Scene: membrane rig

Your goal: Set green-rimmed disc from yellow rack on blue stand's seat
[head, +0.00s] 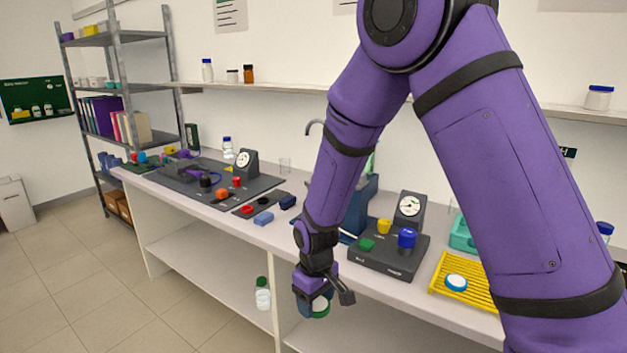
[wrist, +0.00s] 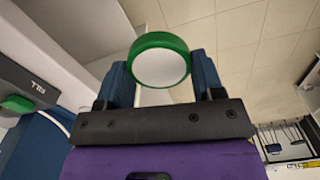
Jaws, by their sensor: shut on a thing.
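My gripper (head: 324,303) is shut on the green-rimmed disc (head: 319,308), held in front of the bench and below its top. In the wrist view the disc (wrist: 160,62), with a white face and green rim, sits between the two blue fingers of my gripper (wrist: 162,74). The yellow rack (head: 483,284) lies on the bench at right and bears a blue-rimmed white disc (head: 456,282). A blue stand (head: 363,205) stands on the bench behind my arm. My arm hides part of it, and its seat cannot be made out.
A dark control box (head: 388,262) with a gauge (head: 410,207), blue knob (head: 407,238), and green and yellow buttons stands between arm and rack. A bottle (head: 262,293) stands on the lower shelf. The floor at left is clear.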

